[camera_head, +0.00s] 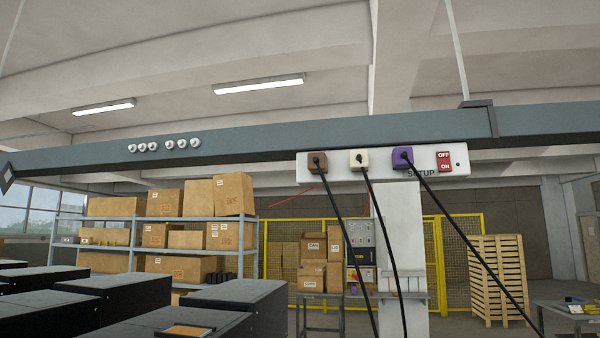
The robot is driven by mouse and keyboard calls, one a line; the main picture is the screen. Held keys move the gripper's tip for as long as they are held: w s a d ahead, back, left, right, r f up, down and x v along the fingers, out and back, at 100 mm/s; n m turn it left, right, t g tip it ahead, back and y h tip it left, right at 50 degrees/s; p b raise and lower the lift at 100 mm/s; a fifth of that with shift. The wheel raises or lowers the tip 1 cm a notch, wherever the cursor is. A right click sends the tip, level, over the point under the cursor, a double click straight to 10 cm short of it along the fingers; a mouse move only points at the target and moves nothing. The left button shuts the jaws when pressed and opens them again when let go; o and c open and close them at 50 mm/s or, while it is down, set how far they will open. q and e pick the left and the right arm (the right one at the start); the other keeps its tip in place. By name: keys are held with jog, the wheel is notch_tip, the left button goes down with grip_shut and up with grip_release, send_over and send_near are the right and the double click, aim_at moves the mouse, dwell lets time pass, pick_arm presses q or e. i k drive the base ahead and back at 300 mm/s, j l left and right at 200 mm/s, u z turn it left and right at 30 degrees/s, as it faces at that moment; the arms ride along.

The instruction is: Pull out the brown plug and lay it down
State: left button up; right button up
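The brown plug (317,162) sits in the left part of a white power strip (337,169) fixed under a grey overhead beam. Its black cable (345,240) hangs down and to the right. A cream plug (359,159) sits to its right, and a purple plug (402,157) is further right, each with its own black cable. A red OFF/ON switch (444,162) is at the strip's right end. Neither gripper shows in the head view.
The grey beam (240,142) crosses the whole view. Dark boxes (110,295) fill the lower left. Shelves with cartons (180,237), a yellow fence (432,250), a wooden crate stack (497,275) and a table (570,310) stand further back. The space directly before the strip is open except for the hanging cables.

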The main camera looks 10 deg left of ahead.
aim_at(313, 159)
jog(key=i+j+z, duration=0.1)
jog(key=j, duration=1.5)
jog(key=i+j, duration=0.1)
jog(key=j, duration=1.5)
jog(key=z, duration=0.05)
